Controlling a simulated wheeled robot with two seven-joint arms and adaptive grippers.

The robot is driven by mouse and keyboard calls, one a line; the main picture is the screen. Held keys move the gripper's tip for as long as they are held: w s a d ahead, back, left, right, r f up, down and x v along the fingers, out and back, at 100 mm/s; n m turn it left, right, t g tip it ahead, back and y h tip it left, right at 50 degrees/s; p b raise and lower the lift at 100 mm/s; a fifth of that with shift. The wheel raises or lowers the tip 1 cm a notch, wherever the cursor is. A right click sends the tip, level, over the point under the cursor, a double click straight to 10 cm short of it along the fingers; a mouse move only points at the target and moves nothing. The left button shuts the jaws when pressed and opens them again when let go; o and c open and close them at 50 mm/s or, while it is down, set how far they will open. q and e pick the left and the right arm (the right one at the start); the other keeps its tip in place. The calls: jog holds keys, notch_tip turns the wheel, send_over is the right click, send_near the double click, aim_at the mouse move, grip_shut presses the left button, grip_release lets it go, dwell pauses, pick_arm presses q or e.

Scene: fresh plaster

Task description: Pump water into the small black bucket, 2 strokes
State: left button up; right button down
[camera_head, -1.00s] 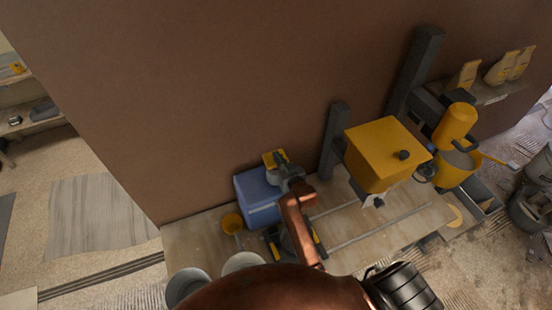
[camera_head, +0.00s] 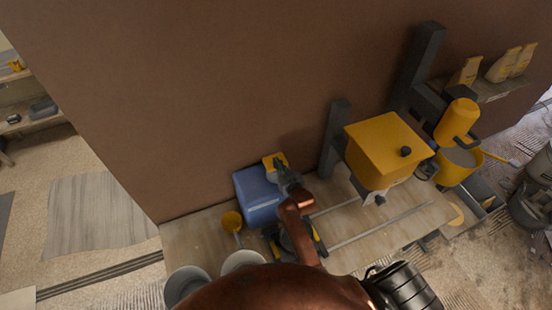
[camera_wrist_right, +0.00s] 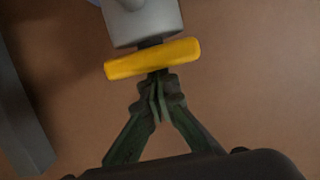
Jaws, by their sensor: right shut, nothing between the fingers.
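A blue water container (camera_head: 256,200) stands against the brown wall, with a yellow pump handle (camera_head: 270,160) above it. The handle also shows in the right wrist view as a yellow bar (camera_wrist_right: 150,58) beside a grey cylinder (camera_wrist_right: 145,22). My right gripper (camera_head: 281,166) is at the handle. In the wrist view its fingers (camera_wrist_right: 157,76) are shut with nothing between them, their tips at the yellow bar; whether they touch it I cannot tell. The small black bucket is not clearly visible; my copper arm covers the area in front of the container. My left gripper is not in view.
A yellow scoop (camera_head: 232,221) lies left of the container on the wooden board (camera_head: 196,242). Pale buckets (camera_head: 186,284) stand at the front edge. A large yellow box (camera_head: 383,152) on dark posts rises to the right. A yellow bucket (camera_head: 456,170) stands beyond it.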

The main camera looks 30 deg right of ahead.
jog(key=shift+s+f, duration=0.15)
jog(key=shift+f, duration=0.25)
jog(key=shift+r+p, duration=0.4)
jog(key=shift+p, duration=0.05)
notch_tip(320, 180, up, 4)
jog(key=p, duration=0.3)
jog(key=shift+f, duration=0.15)
jog(key=b+v, duration=0.1)
jog(key=v, duration=0.9)
jog(key=shift+b, duration=0.35)
dwell(0.4)
